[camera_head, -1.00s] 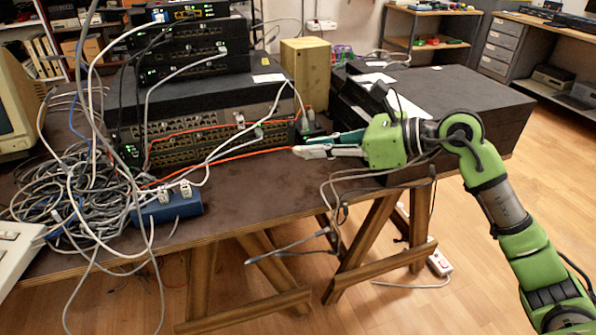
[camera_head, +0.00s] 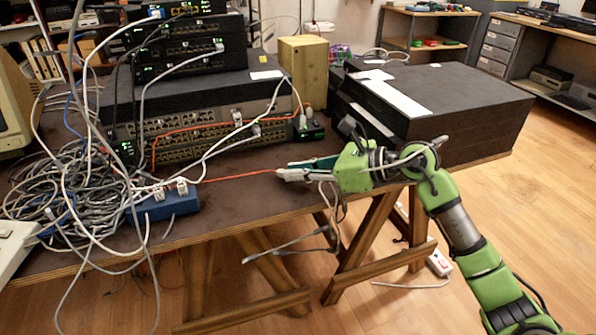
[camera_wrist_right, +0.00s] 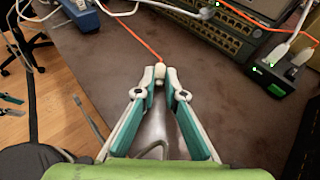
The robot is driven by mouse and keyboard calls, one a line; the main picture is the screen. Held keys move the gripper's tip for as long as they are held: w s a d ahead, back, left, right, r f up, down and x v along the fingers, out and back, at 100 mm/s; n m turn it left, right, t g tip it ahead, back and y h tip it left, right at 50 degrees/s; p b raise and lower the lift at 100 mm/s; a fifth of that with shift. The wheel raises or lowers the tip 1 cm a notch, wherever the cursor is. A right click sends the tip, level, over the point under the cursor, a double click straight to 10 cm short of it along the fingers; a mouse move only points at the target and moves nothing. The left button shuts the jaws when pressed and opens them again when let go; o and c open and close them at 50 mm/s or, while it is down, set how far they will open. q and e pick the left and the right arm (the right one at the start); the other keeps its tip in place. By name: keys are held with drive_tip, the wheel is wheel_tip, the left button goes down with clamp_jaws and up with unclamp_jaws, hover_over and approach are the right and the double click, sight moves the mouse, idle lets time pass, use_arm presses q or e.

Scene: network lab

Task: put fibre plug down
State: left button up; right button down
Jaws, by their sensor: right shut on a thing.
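My right gripper (camera_head: 284,172) is low over the front part of the dark table (camera_head: 240,205), to the right of the blue box. In the right wrist view its two fingertips (camera_wrist_right: 159,76) are closed on a small pale fibre plug (camera_wrist_right: 159,72). An orange fibre cable (camera_wrist_right: 122,35) runs from the plug away from the fingers. In the head view the orange cable (camera_head: 235,178) runs left from the fingertips toward the blue box (camera_head: 165,203). The plug itself is mostly hidden there. I cannot tell whether it touches the table. My left gripper is not in view.
Stacked network switches (camera_head: 205,135) stand behind, with a small black box (camera_head: 308,130) with green lights at their right. A tangle of grey cables (camera_head: 75,190) lies at the left. Large black cases (camera_head: 450,105) stand at the right. Bare table lies around the fingertips.

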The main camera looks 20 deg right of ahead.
drive_tip(key=shift+f+b, duration=0.3)
drive_tip(key=shift+f, duration=0.2)
drive_tip(key=c, duration=2.1)
unclamp_jaws()
drive_tip(key=shift+r, duration=0.1)
drive_tip(key=shift+r, duration=0.25)
drive_tip(key=shift+r+p, duration=0.45)
drive_tip(key=shift+p, duration=0.2)
drive_tip(key=v, duration=1.1)
drive_tip(key=shift+s+d, duration=0.25)
drive_tip(key=shift+d, duration=0.1)
